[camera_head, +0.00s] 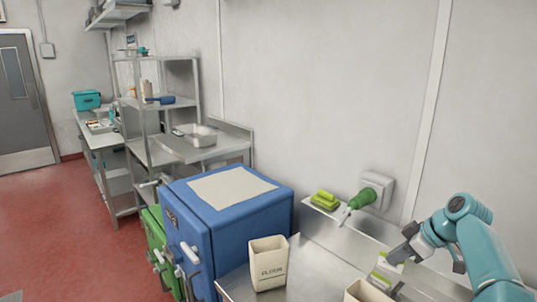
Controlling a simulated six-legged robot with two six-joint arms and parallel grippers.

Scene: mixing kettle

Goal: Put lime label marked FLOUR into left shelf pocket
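My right gripper (401,254) is at the lower right, with its dark fingers pointing left and down over the steel shelf by the wall. A small pale piece with a lime edge (383,256) shows right at the fingertips. I cannot tell whether the fingers hold it or are only beside it. Another small lime piece (377,278) lies just below. No FLOUR marking can be read on either lime piece. I cannot make out the left shelf pocket. My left gripper is not in view.
A second cream bin (366,292) is cut off at the bottom edge. A blue cabinet (236,210) stands left of the counter (312,272). The red floor at left is clear.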

